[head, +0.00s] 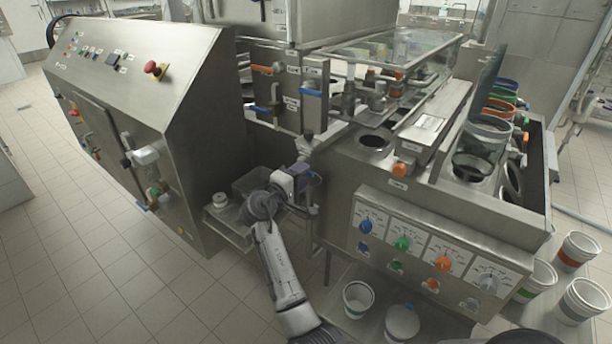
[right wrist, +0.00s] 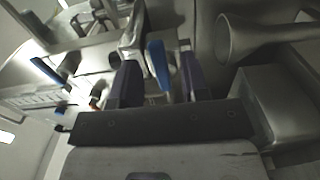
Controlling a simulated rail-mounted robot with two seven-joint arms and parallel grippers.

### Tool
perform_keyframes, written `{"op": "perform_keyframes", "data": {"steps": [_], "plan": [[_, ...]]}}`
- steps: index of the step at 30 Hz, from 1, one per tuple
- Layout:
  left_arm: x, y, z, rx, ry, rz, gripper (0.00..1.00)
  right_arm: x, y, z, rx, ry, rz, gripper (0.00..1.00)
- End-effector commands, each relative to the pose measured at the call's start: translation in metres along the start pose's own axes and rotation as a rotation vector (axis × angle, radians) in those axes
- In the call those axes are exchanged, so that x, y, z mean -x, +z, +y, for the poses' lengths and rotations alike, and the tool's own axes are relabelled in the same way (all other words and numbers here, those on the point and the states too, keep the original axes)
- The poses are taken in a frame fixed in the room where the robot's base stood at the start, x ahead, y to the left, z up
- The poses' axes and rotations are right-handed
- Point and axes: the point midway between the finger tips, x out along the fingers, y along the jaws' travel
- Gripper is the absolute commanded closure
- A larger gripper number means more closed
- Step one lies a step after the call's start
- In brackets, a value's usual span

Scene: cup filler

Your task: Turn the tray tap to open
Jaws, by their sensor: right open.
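My right gripper (head: 302,170) is in front of the middle of the machine, at the left end of the cup filler's front. In the right wrist view its two dark purple fingers (right wrist: 158,78) are apart. A blue tap lever (right wrist: 157,62) shows between them, with metal pipework behind; I cannot tell whether either finger touches it. In the head view, blue tap handles show at the back, one under a label at the right (head: 311,91) and one lower left (head: 264,108). I cannot tell from the labels which is the tray tap. My left gripper is not in view.
A sloped steel cabinet (head: 170,85) with a red button stands at left. A small steel shelf (head: 229,228) with containers is beside my arm. The front panel with coloured knobs (head: 435,240) is at right. Cups (head: 358,299) stand below. Floor at left is clear.

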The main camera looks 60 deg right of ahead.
Motion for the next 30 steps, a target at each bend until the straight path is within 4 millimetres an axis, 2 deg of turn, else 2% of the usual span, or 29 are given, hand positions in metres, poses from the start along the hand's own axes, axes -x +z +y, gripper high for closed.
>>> {"op": "perform_keyframes", "data": {"steps": [6, 19, 30], "plan": [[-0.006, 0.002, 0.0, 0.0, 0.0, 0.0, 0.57, -0.019, 0.0, 0.0, 0.0, 0.0, 0.0, 0.58], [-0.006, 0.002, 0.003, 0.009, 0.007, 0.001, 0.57, -0.025, 0.0, 0.0, 0.0, 0.0, 0.0, 0.58], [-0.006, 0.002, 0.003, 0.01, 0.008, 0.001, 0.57, -0.025, 0.0, 0.0, 0.0, 0.0, 0.0, 0.93]]}}
